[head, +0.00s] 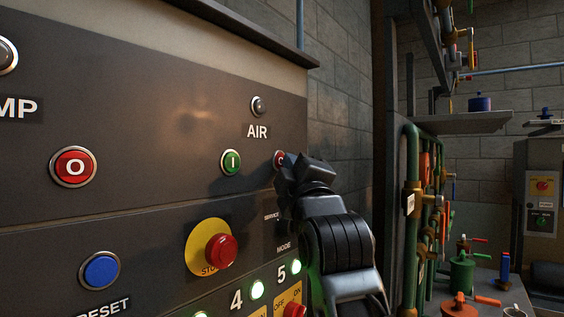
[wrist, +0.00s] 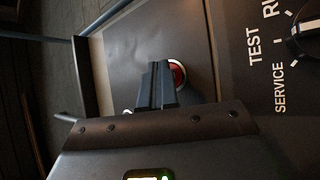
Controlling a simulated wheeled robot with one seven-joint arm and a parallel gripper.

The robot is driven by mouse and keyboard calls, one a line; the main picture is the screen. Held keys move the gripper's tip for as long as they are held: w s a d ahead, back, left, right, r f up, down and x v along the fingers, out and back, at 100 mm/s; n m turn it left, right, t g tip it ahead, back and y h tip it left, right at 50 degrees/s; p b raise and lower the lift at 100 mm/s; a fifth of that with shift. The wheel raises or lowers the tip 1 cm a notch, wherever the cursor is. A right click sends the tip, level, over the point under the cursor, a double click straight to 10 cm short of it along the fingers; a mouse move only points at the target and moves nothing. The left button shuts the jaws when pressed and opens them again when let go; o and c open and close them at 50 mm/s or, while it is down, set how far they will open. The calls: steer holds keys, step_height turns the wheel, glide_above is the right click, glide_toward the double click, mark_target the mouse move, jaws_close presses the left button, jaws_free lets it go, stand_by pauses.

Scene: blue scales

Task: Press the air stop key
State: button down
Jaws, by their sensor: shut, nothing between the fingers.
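The air stop key is a red round button (head: 279,159) with a metal ring, right of the green start button (head: 232,163) under the AIR label. My gripper (head: 305,165) is shut and empty in front of the panel, its fingers hiding most of the red key in the head view. In the wrist view the red key (wrist: 178,74) shows partly behind the right side of my shut fingers (wrist: 157,80). I cannot tell whether the fingertips touch the key.
A lamp (head: 258,106) sits above the AIR label. A red emergency stop (head: 221,250) sticks out of the panel at lower left of my gripper. In the wrist view a service/test selector (wrist: 305,35) is at right. Pipes and a green post (head: 411,200) stand to the right.

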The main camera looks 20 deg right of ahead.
stand_by(0.3)
steer(key=shift+s+d+p, duration=0.3)
steer(key=shift+s+d, duration=0.15)
steer(key=shift+s, duration=0.2)
steer(key=shift+s+d+p, duration=0.4)
steer(key=shift+s+d, duration=0.35)
steer(key=shift+s, duration=0.25)
steer(key=shift+s+d+p, duration=0.35)
steer(key=shift+s+d, duration=0.4)
steer(key=shift+s, duration=0.25)
